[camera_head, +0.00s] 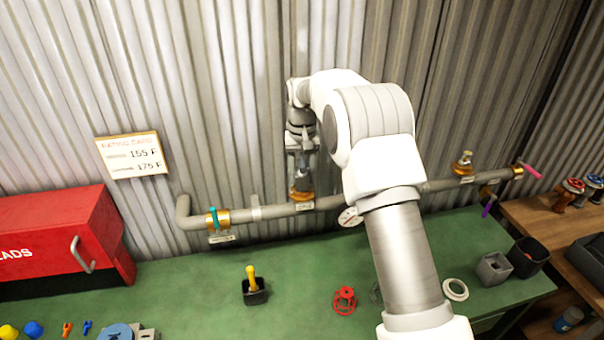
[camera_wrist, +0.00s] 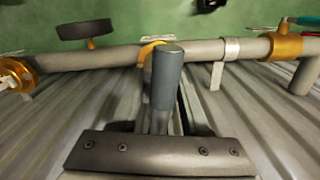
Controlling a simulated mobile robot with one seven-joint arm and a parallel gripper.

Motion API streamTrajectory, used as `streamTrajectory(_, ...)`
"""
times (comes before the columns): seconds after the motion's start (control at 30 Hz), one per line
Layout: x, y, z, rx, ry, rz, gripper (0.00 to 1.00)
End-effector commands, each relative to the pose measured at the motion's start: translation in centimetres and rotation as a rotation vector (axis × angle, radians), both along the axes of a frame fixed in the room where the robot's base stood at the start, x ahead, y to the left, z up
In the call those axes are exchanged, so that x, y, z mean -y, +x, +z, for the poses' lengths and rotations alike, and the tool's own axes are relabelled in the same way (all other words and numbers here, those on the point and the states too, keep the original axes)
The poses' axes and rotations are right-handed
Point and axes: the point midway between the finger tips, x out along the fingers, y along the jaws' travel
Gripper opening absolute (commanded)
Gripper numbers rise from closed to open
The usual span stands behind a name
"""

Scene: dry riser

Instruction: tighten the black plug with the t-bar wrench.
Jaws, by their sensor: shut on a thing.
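My gripper (camera_head: 303,163) is above the pipe in front of the corrugated wall, shut on a dark grey bar that I take to be the t-bar wrench (camera_head: 302,183). In the wrist view the wrench (camera_wrist: 167,75) shows as a grey rounded bar reaching out from the gripper. Its lower end is over the middle brass fitting (camera_head: 303,196) on the pipe, which is partly hidden behind the bar in the wrist view (camera_wrist: 149,48). I cannot tell whether they touch. No black plug can be made out; the wrench and gripper cover the top of that fitting.
The grey pipe (camera_head: 270,211) runs along the wall with a teal-handled valve (camera_head: 212,219), a gauge (camera_head: 349,217) and another brass outlet (camera_head: 464,164). On the green bench (camera_head: 195,290) are a black holder with a yellow handle (camera_head: 253,285), a red handwheel (camera_head: 344,300) and a red box (camera_head: 65,238).

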Motion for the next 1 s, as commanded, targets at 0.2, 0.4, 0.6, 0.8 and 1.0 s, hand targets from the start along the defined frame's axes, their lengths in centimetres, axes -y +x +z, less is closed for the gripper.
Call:
streamTrajectory(0.2,0.0,0.0,1.0,0.002,0.0,0.0,0.0)
streamTrajectory(0.4,0.0,0.1,1.8,0.002,0.0,0.0,0.0)
streamTrajectory(0.6,0.0,0.0,2.6,0.002,0.0,0.0,0.0)
streamTrajectory(0.8,0.0,0.1,3.3,0.002,0.0,0.0,0.0)
streamTrajectory(1.0,0.0,0.1,4.1,0.003,0.0,0.0,0.0)
